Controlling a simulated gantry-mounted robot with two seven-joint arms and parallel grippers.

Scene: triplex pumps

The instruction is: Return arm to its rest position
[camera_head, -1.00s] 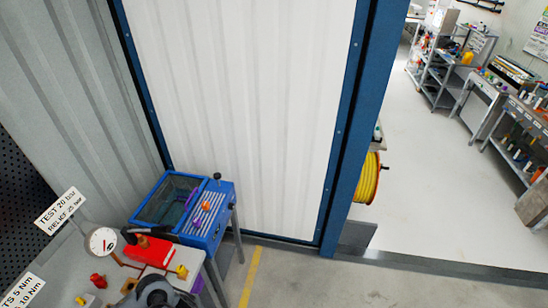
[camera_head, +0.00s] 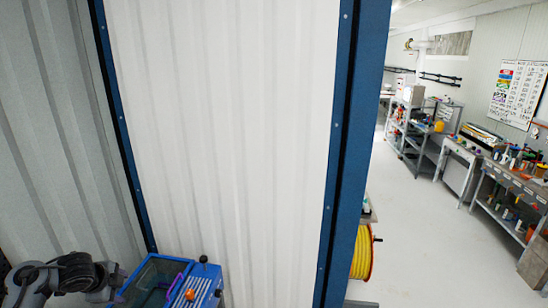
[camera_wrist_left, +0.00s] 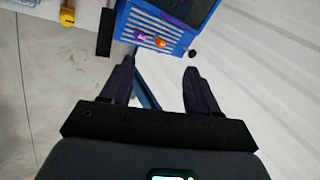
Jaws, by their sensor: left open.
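My left arm (camera_head: 75,273) comes in at the lower left of the head view, beside the blue tank. In the left wrist view, my left gripper (camera_wrist_left: 159,70) has its two dark fingers spread wide with nothing between them. The fingers are apart from everything. My right gripper is in neither view.
A blue tank (camera_head: 208,285) with an orange knob (camera_head: 190,294) stands at the bottom; it also shows in the left wrist view (camera_wrist_left: 185,42). A blue-framed partition (camera_head: 335,150) rises behind it. A yellow hose reel (camera_head: 362,255) and open floor (camera_head: 430,240) lie right.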

